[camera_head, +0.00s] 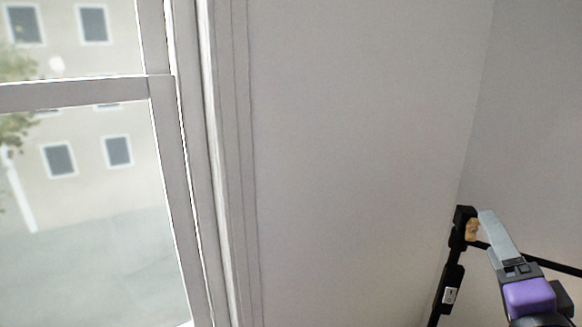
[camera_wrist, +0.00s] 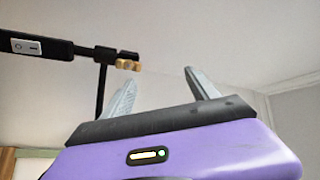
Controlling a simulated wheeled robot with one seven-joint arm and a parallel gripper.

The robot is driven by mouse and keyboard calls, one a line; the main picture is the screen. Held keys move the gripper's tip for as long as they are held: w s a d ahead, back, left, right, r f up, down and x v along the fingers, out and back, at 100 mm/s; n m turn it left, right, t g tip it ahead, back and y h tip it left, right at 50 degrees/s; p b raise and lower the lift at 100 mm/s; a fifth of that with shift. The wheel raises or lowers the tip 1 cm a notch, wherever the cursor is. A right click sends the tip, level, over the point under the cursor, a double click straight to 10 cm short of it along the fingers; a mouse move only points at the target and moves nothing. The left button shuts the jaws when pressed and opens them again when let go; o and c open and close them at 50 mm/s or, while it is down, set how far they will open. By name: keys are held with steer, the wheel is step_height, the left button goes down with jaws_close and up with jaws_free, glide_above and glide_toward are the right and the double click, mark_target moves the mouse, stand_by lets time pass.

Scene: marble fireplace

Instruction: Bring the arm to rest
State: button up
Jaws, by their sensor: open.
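My gripper (camera_head: 487,222) is purple with pale grey fingers and is at the lower right of the head view, raised in front of the wall. In the wrist view its two fingers (camera_wrist: 161,78) stand apart with nothing between them. In the head view only one finger shows clearly, and its tip appears close to the tan knob of a black stand. I cannot tell the gap between them.
The black stand (camera_head: 448,287) has a switch and a tan knob (camera_head: 472,229); its dark arm (camera_wrist: 70,47) crosses the wrist view's upper left. A window (camera_head: 163,130) is at the left. The pale wall (camera_head: 350,150) between is bare.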

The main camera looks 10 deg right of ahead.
steer(key=s+a+f+n+t+y+b, duration=0.1)
steer(key=s+a+f+n+y, duration=0.2)
steer(key=s+a+f+n, duration=0.35)
steer(key=s+a+f+n+y+b, duration=0.2)
steer(key=s+a+f+n, duration=0.25)
steer(key=f+n, duration=0.4)
steer(key=s+a+f+n+g+y+b, duration=0.1)
steer(key=s+a+f, duration=0.3)
steer(key=s+f, duration=0.4)
steer(key=s+a+f+g+y+b, duration=0.1)
steer(key=s+a+f+g, duration=0.3)
steer(key=s+f, duration=0.4)
steer(key=s+b, duration=0.1)
steer(key=s, duration=0.2)
steer(key=shift+f+n+y, duration=0.2)
steer(key=shift+n+y, duration=0.1)
steer(key=shift+n, duration=0.1)
steer(key=shift+s, duration=0.1)
